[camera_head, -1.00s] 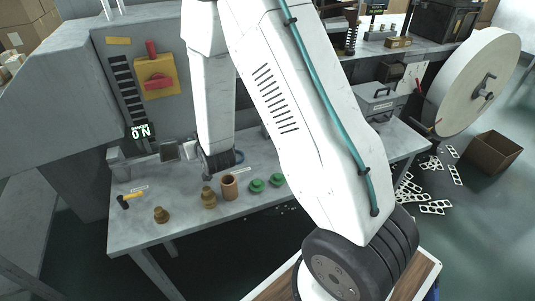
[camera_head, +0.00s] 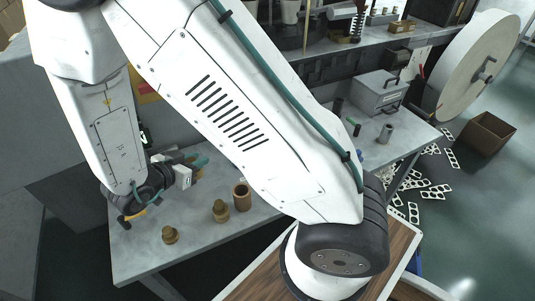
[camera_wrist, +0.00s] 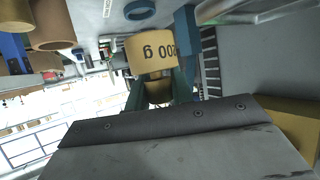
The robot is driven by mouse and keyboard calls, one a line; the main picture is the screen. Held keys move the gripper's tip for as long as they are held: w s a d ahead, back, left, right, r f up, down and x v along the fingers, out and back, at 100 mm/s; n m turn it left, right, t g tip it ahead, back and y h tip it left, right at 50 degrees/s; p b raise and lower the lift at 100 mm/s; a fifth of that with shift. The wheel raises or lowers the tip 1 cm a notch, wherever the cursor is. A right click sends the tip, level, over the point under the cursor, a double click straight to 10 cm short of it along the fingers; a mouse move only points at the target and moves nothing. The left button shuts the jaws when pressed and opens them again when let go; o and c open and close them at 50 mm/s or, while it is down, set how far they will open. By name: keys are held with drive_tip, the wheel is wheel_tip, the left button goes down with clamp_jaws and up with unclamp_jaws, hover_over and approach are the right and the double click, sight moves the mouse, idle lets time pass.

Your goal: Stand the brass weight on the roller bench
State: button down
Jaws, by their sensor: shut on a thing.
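My gripper (camera_wrist: 160,88) is shut on a brass weight (camera_wrist: 150,50) marked with a gram figure that reads upside down in the wrist view. The dark green fingers lie on both sides of its narrower part. I cannot tell which surface is the roller bench.
A brown hollow cup (camera_head: 241,197) stands beside the farther weight. A big pale reel (camera_head: 478,65) is at the right. My arm hides the bench's middle.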

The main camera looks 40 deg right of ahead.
drive_tip(key=shift+d+f, duration=0.15)
drive_tip(key=shift+f, duration=4.85)
drive_tip(key=shift+f, duration=0.1)
drive_tip(key=c, duration=1.2)
unclamp_jaws()
